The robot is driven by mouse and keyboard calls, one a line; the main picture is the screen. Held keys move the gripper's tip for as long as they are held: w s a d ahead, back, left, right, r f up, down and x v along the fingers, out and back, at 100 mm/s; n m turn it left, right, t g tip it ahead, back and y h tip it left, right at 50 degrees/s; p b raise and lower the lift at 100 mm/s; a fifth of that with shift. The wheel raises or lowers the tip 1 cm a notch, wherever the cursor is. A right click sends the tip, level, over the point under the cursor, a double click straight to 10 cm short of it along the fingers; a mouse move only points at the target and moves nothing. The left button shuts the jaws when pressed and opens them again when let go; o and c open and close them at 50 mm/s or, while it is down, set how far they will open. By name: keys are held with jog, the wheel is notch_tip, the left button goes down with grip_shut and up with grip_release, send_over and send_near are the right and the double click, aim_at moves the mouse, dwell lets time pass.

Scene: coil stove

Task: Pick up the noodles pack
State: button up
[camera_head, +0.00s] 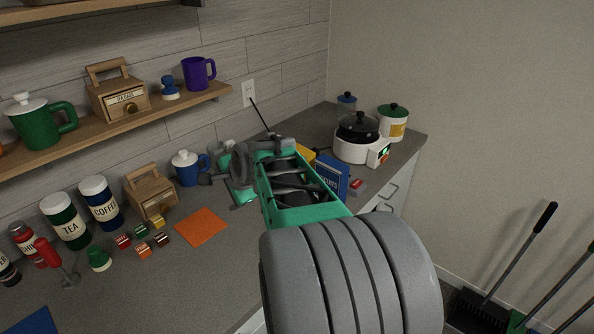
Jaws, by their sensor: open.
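I cannot make out for sure which item is the noodles pack. A yellow pack (306,154) shows partly behind my arm and a blue box. The blue box (332,175) stands upright on the counter with white lettering too small to read. A small red item (357,188) lies beside it at the counter's right edge. My gripper (228,187) is at the far end of my green and grey arm, over the back of the counter near the blue mug. It looks open and empty, its fingers partly hidden by the wrist.
A white cooker (360,152) with a dark lid and a green-lidded pot (393,122) stand at the back right. Tea (65,222) and coffee (101,204) canisters, small coloured boxes and an orange mat (201,227) are left. A wooden shelf (170,110) runs above.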

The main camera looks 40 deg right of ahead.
jog(key=shift+o, duration=0.2)
jog(key=w+d+f+m+t+h, duration=0.1)
jog(key=w+d+f+m+t, duration=0.1)
jog(key=d+m, duration=0.9)
jog(key=d, duration=0.5)
jog(key=shift+w+d+f+h+b, duration=0.15)
jog(key=shift+d+h+b, duration=0.1)
jog(key=shift+h+b, duration=0.15)
jog(key=m+t+h, duration=0.2)
jog(key=m, duration=0.8)
send_near(303, 151)
jog(key=shift+w+a+f, duration=0.2)
jog(key=shift+w+f, duration=0.05)
jog(key=shift+w, duration=0.15)
jog(key=shift+w+a+f, duration=0.2)
jog(key=shift+w, duration=0.2)
jog(key=shift+d+h, duration=0.3)
jog(key=shift+d, duration=0.1)
jog(key=p+x, duration=0.2)
jog(key=x, duration=0.5)
jog(key=shift+w+d, duration=0.25)
jog(key=shift+d, duration=0.05)
jog(key=shift+s, duration=0.1)
jog(key=shift+c, duration=0.2)
jog(key=shift+a, duration=0.1)
grip_shut()
